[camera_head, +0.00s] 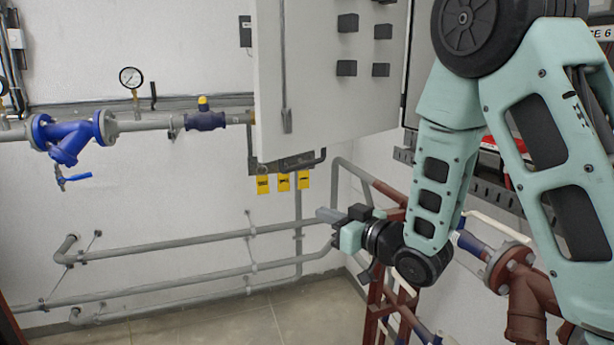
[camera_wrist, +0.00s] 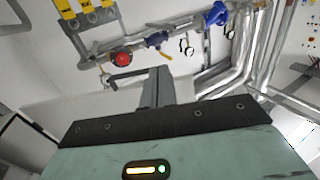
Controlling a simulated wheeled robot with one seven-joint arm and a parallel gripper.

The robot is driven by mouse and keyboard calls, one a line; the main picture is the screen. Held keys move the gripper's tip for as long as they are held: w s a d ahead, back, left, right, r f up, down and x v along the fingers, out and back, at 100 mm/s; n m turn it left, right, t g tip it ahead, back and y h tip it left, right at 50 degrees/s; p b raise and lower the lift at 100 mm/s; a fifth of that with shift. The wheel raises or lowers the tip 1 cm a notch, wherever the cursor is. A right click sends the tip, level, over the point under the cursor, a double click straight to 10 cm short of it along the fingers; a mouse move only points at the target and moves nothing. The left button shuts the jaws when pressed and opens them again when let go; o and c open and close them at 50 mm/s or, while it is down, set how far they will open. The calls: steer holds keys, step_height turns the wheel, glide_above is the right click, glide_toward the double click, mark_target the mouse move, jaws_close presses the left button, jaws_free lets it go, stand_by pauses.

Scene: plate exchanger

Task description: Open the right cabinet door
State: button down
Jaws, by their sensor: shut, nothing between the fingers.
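A light grey cabinet door panel (camera_head: 325,95) hangs at the top middle of the head view. It has several dark square blocks on its face and a long vertical rod (camera_head: 284,70) near its left edge. It appears swung out from the cabinet, whose interior is mostly hidden behind my arm. My gripper (camera_head: 322,214) is below the panel's lower edge, clear of it, pointing left. In the wrist view my gripper's fingers (camera_wrist: 158,86) are together with nothing between them. No door handle shows clearly in the wrist view.
Yellow tags (camera_head: 283,182) hang under the panel. Grey pipes (camera_head: 180,247) run along the wall behind my gripper. A blue valve (camera_head: 70,135) is at the left. A red-brown frame and pipe (camera_head: 528,300) stand close below and right of my arm. Floor at bottom middle is clear.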

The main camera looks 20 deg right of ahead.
steer(key=s+d+r+t+y, duration=0.1)
steer(key=d+r+t, duration=0.1)
steer(key=d, duration=0.2)
steer(key=p, duration=0.8)
glide_toward(291, 171)
steer(key=shift+n+y, duration=0.3)
steer(key=x, duration=0.6)
steer(key=shift+d, duration=0.1)
steer(key=shift+w, duration=0.45)
steer(key=w+a+m+t+h+b, duration=0.1)
steer(key=w+a+m+h+b, duration=0.1)
steer(key=w, duration=0.8)
steer(key=w+a+m+t+h+b, duration=0.1)
steer(key=w+a+h+b, duration=0.4)
steer(key=w, duration=0.5)
steer(key=shift+m+h+b, duration=0.4)
steer(key=shift+m+b, duration=0.4)
steer(key=shift+b, duration=0.25)
steer(key=shift+d+f, duration=0.1)
